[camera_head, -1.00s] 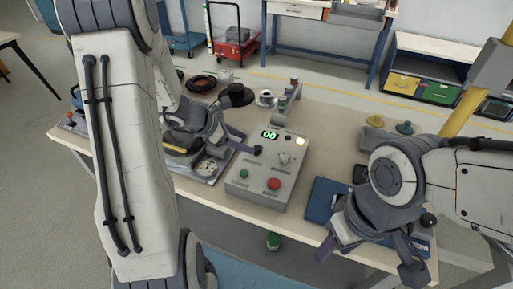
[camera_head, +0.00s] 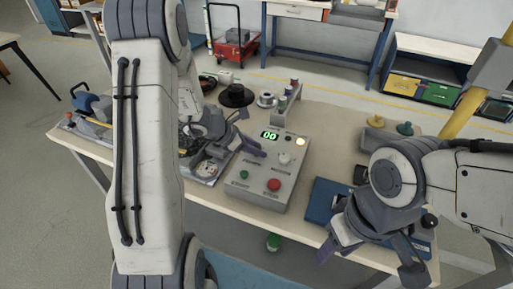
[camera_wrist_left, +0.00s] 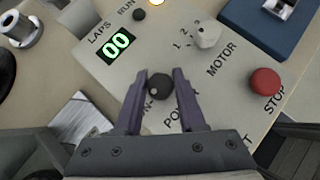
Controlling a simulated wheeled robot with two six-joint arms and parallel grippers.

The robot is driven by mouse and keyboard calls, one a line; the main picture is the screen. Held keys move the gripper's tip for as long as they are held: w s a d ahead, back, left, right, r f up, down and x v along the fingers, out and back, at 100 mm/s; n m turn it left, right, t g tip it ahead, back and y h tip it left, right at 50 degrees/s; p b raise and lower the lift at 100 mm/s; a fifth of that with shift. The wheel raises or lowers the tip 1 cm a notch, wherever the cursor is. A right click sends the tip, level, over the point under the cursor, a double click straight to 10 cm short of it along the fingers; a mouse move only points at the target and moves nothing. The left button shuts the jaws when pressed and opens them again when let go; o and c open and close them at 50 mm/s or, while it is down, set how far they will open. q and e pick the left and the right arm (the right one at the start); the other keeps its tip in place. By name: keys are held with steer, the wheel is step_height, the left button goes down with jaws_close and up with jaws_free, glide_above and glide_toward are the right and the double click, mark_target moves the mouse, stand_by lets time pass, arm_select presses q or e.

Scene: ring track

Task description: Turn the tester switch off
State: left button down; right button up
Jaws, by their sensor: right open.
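The tester is a grey control box (camera_head: 262,198) on the bench, with a lit green display (camera_head: 270,135) reading 00. Its dark round power knob (camera_wrist_left: 159,88), with a pale dot, shows in the left wrist view between the fingers of my left gripper (camera_wrist_left: 162,80). One finger is on each side, very close to it; I cannot tell whether they touch it. In the head view my left gripper (camera_head: 252,134) covers the knob. My right gripper (camera_head: 368,265) is open and empty in front of the blue board, at the bench's front edge.
The box also carries a red stop button (camera_head: 274,185), a green button (camera_head: 244,175), a pale motor knob (camera_head: 284,159) and a lit lamp (camera_head: 300,142). A blue board (camera_head: 323,198) lies right of the box. Spools stand behind it.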

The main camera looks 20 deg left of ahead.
arm_select(q)
steer(key=m+g+h+p, duration=0.1)
steer(key=m+g+p, duration=0.1)
steer(key=m+p, duration=0.1)
steer(key=shift+w+r+m, duration=0.1)
steer(key=shift+r+m, duration=0.05)
steer(key=shift+m, duration=0.15)
steer(key=shift+m+g+h+p, duration=0.5)
steer(key=shift+m+g+p, duration=0.15)
steer(key=shift+m+g, duration=0.25)
steer(key=m+g, duration=0.2)
steer(key=shift+m+p, duration=0.4)
steer(key=shift+m+g, duration=0.7)
steer(key=shift+m, duration=0.2)
steer(key=m+g, duration=0.2)
steer(key=shift+f+m, duration=0.2)
steer(key=shift+m, duration=0.2)
steer(key=m+g+y+b, duration=0.1)
steer(key=m+g+y, duration=0.1)
steer(key=m+g, duration=0.1)
steer(key=shift+m, duration=0.9)
steer(key=shift+r+m+g+y, duration=0.1)
steer(key=shift+m+g+y, duration=0.2)
steer(key=shift+c, duration=2.4)
jaws_free()
